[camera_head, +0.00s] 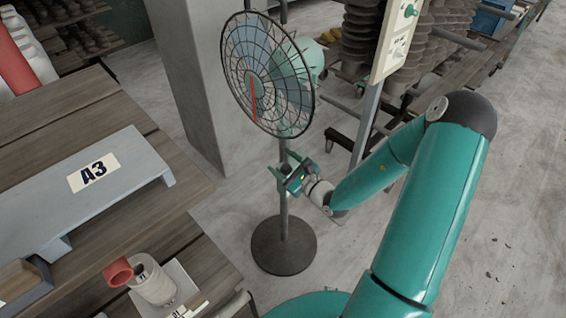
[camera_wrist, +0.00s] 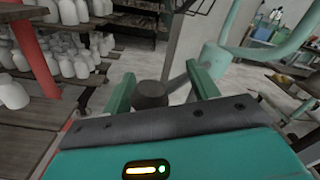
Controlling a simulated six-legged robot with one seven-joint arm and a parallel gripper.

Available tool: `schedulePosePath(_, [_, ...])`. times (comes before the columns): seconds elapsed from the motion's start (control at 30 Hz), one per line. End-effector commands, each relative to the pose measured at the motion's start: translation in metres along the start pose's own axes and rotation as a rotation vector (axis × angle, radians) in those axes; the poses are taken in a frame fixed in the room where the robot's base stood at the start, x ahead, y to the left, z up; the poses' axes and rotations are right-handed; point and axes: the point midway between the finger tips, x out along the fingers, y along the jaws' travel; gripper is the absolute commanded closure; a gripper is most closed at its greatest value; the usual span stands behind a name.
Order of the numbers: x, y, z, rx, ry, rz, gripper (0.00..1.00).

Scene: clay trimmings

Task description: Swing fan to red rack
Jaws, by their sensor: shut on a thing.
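The standing fan (camera_head: 270,75) is in the middle of the head view, upright, with a wire cage, a mint motor housing, a grey pole and a round dark base (camera_head: 284,250) on the floor. The cage faces left. My gripper (camera_head: 283,172) is at the pole below the cage, its jaws around the pole and shut on it. In the wrist view both green fingers (camera_wrist: 160,90) show; the grasped part is not clear there. A red rack post (camera_head: 13,58) stands at the upper left; the red rack post also shows in the wrist view (camera_wrist: 35,50), beside white vessels.
A wooden table (camera_head: 110,110) with a grey A3 stand (camera_head: 130,190) fills the left. A concrete pillar (camera_head: 200,90) stands just behind and left of the fan. A panel on a post (camera_head: 364,130) and a loaded cart are at right. Floor around the base is mostly clear.

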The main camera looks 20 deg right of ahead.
Motion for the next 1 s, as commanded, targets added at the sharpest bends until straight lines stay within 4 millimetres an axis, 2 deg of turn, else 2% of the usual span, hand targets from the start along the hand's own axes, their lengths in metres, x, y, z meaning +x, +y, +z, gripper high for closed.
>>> schedulePosePath(0.03, [-0.004, 0.002, -0.005, 0.009, 0.017, 0.003, 0.47])
schedulePosePath(0.17, [-0.014, 0.002, -0.006, 0.010, 0.019, 0.003, 0.47])
schedulePosePath(0.27, [-0.029, 0.003, -0.005, 0.010, 0.018, 0.004, 0.47])
schedulePosePath(0.7, [-0.119, 0.000, -0.002, 0.005, 0.007, -0.001, 0.47])
schedulePosePath(0.83, [-0.133, 0.000, -0.001, 0.003, 0.004, 0.000, 0.47])
schedulePosePath(1.0, [-0.138, 0.000, 0.000, 0.002, 0.001, 0.000, 0.47])
